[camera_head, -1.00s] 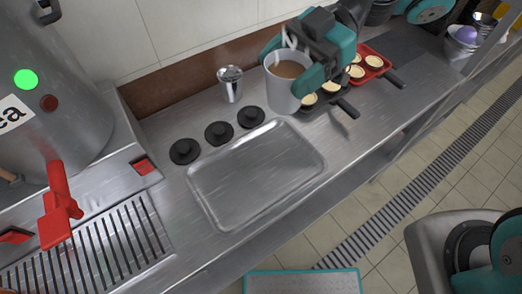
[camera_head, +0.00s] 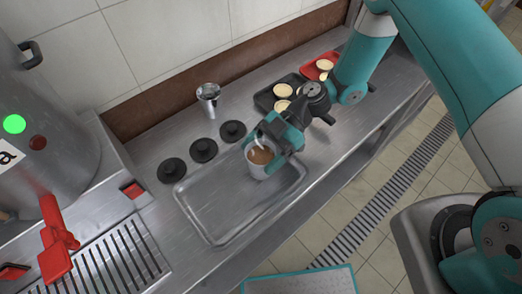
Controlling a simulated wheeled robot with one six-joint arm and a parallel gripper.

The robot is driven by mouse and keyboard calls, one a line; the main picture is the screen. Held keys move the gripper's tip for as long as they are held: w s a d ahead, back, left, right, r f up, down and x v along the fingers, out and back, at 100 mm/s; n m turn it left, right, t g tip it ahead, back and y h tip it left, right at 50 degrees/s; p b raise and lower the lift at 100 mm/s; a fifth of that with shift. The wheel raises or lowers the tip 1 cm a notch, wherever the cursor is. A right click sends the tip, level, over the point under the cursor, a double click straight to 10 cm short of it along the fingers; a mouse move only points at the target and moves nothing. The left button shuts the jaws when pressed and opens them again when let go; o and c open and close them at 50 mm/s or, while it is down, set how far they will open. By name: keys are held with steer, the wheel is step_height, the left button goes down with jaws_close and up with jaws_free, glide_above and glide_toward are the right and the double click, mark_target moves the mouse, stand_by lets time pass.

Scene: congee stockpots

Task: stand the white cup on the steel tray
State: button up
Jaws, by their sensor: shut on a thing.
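The white cup (camera_head: 257,170), filled with a brown drink, is at the right end of the steel tray (camera_head: 212,216). It looks upright and low, with its lower part within the tray's outline. I cannot tell whether its base touches the tray. My gripper (camera_head: 266,142) is shut on the cup at its upper right side and partly hides the rim. The rest of the tray is empty.
Several black knobbed lids (camera_head: 203,150) lie in a row behind the tray, with a steel cup (camera_head: 209,98) behind them. A dark tray (camera_head: 276,93) and a red tray (camera_head: 318,66) hold small pale cups to the right. A large urn with a red tap (camera_head: 57,239) stands at the left.

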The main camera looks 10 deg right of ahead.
steer(key=shift+f, duration=0.2)
steer(key=shift+f, duration=0.1)
steer(key=shift+f, duration=0.15)
steer(key=o, duration=1.1)
steer(key=shift+c, duration=0.2)
